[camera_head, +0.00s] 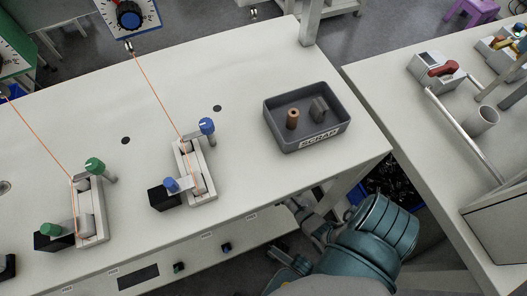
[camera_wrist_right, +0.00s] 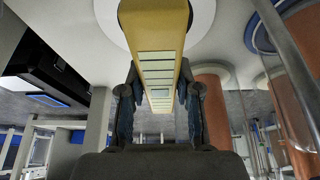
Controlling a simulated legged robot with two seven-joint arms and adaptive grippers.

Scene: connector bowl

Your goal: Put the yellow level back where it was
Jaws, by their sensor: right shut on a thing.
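The yellow level (camera_wrist_right: 157,45) is a long yellow bar with a row of pale panels along its face. In the right wrist view it runs from the top edge down between the two dark fingers of my right gripper (camera_wrist_right: 158,90), which is shut on it. I cannot make out the level in the head view. Teal and grey parts of my own body show at the bottom right of the head view, but no gripper is clear there. My left gripper is not in view.
A grey SCRAP tray (camera_head: 275,135) holds a copper-coloured cylinder (camera_head: 292,118) and a grey block (camera_head: 318,108) on the white table (camera_head: 260,65). Two fixtures with blue (camera_head: 207,126) and green (camera_head: 95,165) knobs stand left. Another table (camera_head: 400,120) stands right, with a red-handled device (camera_head: 437,71).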

